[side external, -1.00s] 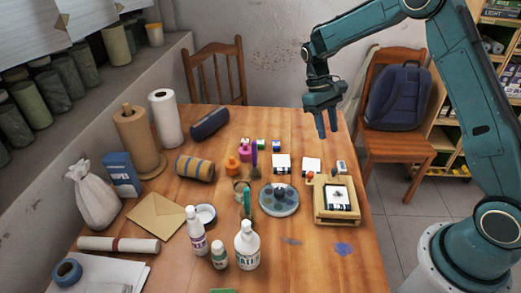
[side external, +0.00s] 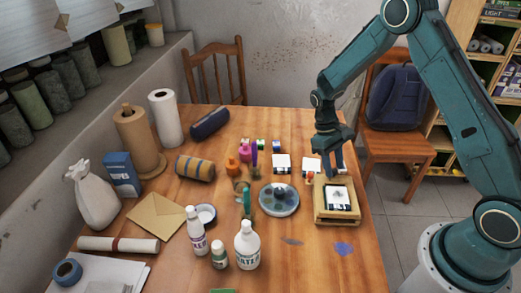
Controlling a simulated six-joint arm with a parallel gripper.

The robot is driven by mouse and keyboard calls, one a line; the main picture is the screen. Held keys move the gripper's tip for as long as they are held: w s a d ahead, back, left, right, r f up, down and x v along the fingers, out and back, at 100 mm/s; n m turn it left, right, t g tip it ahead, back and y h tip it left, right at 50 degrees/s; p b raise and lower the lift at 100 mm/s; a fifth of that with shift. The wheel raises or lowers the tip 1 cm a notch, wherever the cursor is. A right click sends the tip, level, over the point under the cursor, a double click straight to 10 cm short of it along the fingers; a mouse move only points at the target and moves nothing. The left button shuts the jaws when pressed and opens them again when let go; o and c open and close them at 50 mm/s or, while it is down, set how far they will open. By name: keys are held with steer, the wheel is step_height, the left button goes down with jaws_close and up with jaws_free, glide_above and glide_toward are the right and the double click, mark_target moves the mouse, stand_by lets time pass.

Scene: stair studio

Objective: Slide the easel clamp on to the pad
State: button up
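The wooden easel (side external: 337,218) lies at the right side of the table. The pad (side external: 338,196), white with a dark picture on it, rests on the easel. My gripper (side external: 332,172) is low at the easel's far edge, pointing down, with its two fingers apart. The fingers cover part of that edge, and I cannot tell whether they touch anything. I cannot clearly pick out the clamp; a small orange-red piece (side external: 310,176) shows at the easel's far left corner, left of the fingers.
A round palette (side external: 278,199) lies left of the easel. White cards (side external: 281,163) and small paint pots (side external: 245,153) stand behind it. Bottles (side external: 247,245) stand at the front. The table right of the palette's front is mostly clear.

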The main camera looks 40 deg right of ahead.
jaws_close()
steer(key=shift+s+a, duration=0.7)
steer(key=shift+s, duration=0.05)
steer(key=shift+f, duration=0.1)
jaws_free()
steer(key=shift+w, duration=0.1)
